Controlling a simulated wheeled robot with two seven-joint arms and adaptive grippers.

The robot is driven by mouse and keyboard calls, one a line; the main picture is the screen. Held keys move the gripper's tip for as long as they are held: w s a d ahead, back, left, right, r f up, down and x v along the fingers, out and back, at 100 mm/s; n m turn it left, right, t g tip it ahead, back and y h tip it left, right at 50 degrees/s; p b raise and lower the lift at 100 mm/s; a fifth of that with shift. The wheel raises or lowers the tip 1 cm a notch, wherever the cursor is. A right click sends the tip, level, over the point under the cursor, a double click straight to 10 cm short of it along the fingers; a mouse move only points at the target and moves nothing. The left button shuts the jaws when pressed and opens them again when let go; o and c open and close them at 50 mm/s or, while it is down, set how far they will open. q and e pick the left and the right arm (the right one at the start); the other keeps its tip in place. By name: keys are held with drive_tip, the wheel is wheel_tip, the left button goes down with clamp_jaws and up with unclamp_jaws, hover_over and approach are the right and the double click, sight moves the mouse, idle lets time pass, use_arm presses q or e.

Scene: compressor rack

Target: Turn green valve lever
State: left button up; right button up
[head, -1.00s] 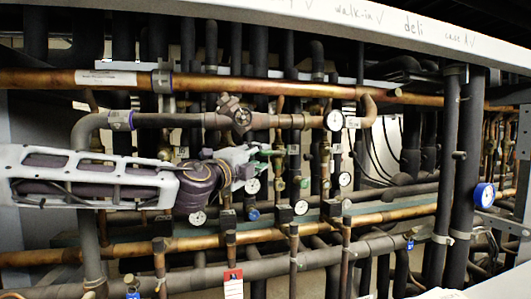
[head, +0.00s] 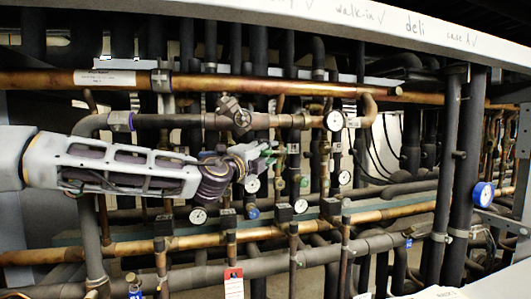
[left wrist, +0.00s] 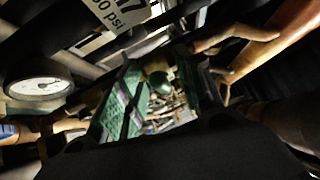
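My left gripper (head: 266,153) reaches in from the left among the pipes, beside the small gauges and brass fittings. In the left wrist view its green-padded fingers (left wrist: 165,98) stand apart, so it is open. A small rounded green part (left wrist: 160,81), which looks like the green valve lever, shows in the gap beyond the fingers, by a brass fitting (left wrist: 152,65). I cannot tell whether the fingers touch it. In the head view the gripper hides this spot. My right gripper is in neither view.
A white-faced gauge (left wrist: 40,87) is close to the left of the fingers. A copper pipe (head: 220,83) runs above the arm, and another copper pipe (head: 130,248) runs below. Dense vertical pipes leave little room.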

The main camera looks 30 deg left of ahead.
use_arm(q)
drive_tip(key=shift+c, duration=0.4)
clamp_jaws()
